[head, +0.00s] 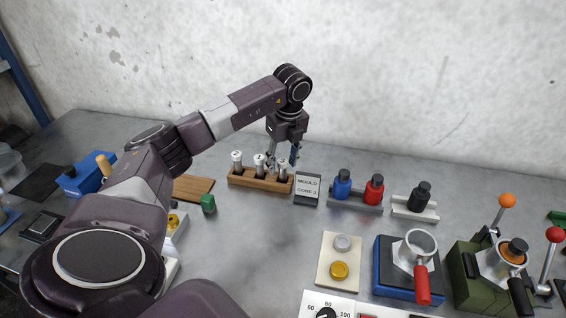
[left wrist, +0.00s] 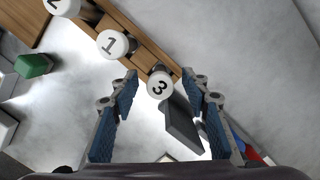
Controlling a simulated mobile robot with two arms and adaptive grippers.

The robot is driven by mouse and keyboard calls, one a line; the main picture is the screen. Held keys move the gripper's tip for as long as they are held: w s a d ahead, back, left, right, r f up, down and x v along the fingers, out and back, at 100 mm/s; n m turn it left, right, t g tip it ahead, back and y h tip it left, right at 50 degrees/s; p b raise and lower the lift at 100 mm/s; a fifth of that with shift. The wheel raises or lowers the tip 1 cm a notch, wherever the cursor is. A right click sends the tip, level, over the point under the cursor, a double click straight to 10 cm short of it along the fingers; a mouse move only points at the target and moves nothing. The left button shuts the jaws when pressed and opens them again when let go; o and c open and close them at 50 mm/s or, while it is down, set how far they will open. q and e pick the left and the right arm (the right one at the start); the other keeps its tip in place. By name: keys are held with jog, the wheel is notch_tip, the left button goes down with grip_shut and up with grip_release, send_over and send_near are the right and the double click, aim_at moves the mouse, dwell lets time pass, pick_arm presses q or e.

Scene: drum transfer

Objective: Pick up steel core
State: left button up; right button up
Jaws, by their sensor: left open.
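A wooden rack (head: 245,180) holds several upright steel cores with white numbered caps. In the left wrist view the cores read 2 (left wrist: 62,7), 1 (left wrist: 112,43) and 3 (left wrist: 159,86); in the head view they stand at left (head: 237,163), middle (head: 260,165) and right (head: 282,170). My left gripper (head: 282,157) points down above the rack's right end. In the left wrist view, its open blue-padded fingers (left wrist: 160,88) appear on both sides of the core marked 3. It holds nothing. My right gripper is not in view.
A dark sign (head: 307,188) reading "MOULD CORE", its digit too small to be sure of, stands close right of the rack. A green block (head: 208,203) lies front left. Blue and red bottles (head: 343,185) stand in a holder to the right. The table centre is clear.

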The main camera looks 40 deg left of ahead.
pick_arm(q)
jog(key=shift+c, duration=0.7)
grip_shut()
jog(key=shift+r, duration=0.15)
